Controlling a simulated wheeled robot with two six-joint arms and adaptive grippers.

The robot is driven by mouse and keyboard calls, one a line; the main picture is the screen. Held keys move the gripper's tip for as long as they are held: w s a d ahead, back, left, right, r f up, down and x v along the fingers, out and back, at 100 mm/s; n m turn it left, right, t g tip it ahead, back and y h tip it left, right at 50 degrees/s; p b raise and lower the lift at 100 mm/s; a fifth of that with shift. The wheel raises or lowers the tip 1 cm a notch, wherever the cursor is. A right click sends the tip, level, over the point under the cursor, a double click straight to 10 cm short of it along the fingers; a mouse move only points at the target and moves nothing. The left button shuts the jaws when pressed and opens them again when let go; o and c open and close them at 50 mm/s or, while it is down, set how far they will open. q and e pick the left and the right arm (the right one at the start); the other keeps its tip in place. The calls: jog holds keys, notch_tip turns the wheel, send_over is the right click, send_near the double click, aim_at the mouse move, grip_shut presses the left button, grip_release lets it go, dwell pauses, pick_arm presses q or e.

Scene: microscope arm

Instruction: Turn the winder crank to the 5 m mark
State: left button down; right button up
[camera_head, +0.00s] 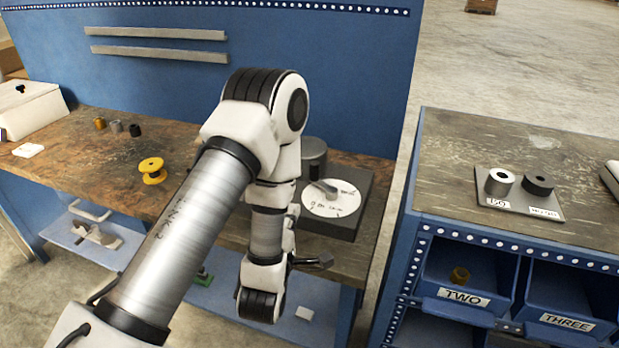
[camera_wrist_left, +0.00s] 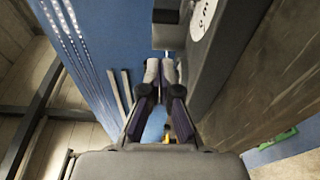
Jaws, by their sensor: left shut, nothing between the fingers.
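The winder's white dial (camera_head: 334,203) with handwritten marks lies on a dark square base (camera_head: 366,200) at the right end of the workbench. Its grey crank (camera_head: 325,188) lies across the dial, and a grey drum (camera_head: 313,153) stands behind it. The mark that the crank points at is too small to read. My left arm passes in front of the winder's left side. My left gripper (camera_head: 318,262) is shut and empty, in front of the winder and apart from the crank. In the left wrist view its fingers (camera_wrist_left: 161,72) are together, with the dial (camera_wrist_left: 203,16) ahead to the right. My right gripper is out of view.
A yellow spool (camera_head: 152,170) and several small cylinders (camera_head: 117,126) are on the bench (camera_head: 85,160). A blue back panel (camera_head: 150,75) rises behind.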

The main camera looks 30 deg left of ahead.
aim_at(313, 173)
pick_arm(q)
jog(key=shift+w+d+f+m+b, duration=0.15)
jog(key=shift+w+d+f+b, duration=0.1)
jog(key=shift+d, duration=0.25)
jog(key=shift+w+d+f+m+b, duration=0.1)
jog(key=shift+w+d+f+m, duration=0.1)
jog(key=shift+d, duration=0.25)
jog(key=a+b, duration=0.1)
jog(key=b, duration=0.1)
jog(key=shift+s+a+f+b, duration=0.15)
jog(key=shift+s+a+b, duration=0.05)
jog(key=shift+a+b, duration=0.2)
jog(key=w+b, duration=0.1)
jog(key=b, duration=0.2)
jog(key=w+b, duration=0.1)
jog(key=b, duration=0.1)
jog(key=shift+d+f+b, duration=0.15)
jog(key=shift+f+b, duration=0.05)
jog(key=shift+b, duration=0.2)
jog(key=p+x, duration=0.1)
jog(key=x, duration=0.2)
jog(key=p+x, duration=0.1)
jog(key=x, duration=0.3)
jog(key=r+p+x, duration=0.1)
jog(key=x, duration=0.3)
jog(key=shift+w+r, duration=0.15)
jog(key=shift+w, duration=0.05)
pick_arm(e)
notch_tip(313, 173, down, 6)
